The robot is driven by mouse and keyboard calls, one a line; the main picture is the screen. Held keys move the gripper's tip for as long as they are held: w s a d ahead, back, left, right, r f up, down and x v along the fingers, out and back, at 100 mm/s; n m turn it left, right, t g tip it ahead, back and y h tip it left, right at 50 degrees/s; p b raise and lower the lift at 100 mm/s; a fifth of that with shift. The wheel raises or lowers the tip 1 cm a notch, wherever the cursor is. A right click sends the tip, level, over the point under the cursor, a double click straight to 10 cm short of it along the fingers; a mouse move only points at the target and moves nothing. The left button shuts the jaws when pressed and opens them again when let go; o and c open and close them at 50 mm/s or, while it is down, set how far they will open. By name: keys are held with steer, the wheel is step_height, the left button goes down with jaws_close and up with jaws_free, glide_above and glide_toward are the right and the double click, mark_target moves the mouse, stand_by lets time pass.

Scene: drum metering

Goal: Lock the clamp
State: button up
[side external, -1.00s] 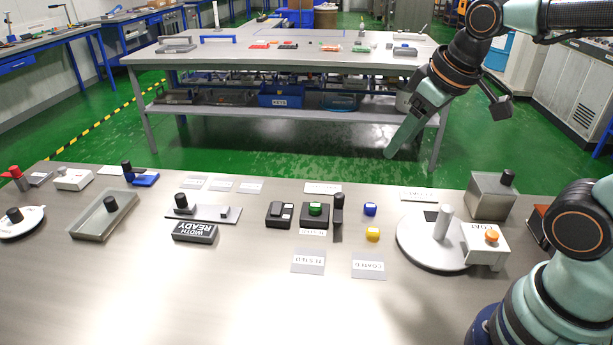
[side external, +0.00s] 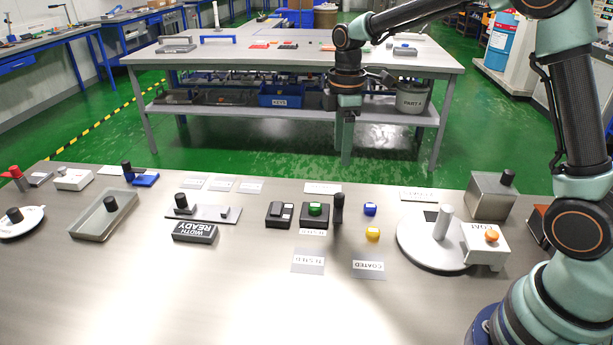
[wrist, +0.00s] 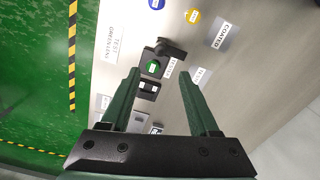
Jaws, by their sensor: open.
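No part in view is labelled as a clamp. A black upright lever (side external: 338,208) stands at the right side of a black box with a green button (side external: 315,212). In the wrist view the lever (wrist: 172,48) lies just beyond the fingertips, beside the green-button box (wrist: 152,66). A plate with a black knob (side external: 181,204) and a smaller post lies farther left, behind a block marked WIDTH READY (side external: 195,232). My gripper (side external: 346,162) points down, well above the bench top and apart from everything. Its two fingers (wrist: 160,74) are spread and empty.
A black box with a display (side external: 279,214) stands left of the green-button box. Blue (side external: 370,209) and yellow (side external: 372,234) buttons are to the right. A round white plate with a post (side external: 428,252) stands farther right. The bench front is clear.

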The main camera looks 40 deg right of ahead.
mark_target(339, 195)
step_height(339, 195, down, 12)
steer(key=shift+r, duration=0.1)
stand_by(0.4)
jaws_close()
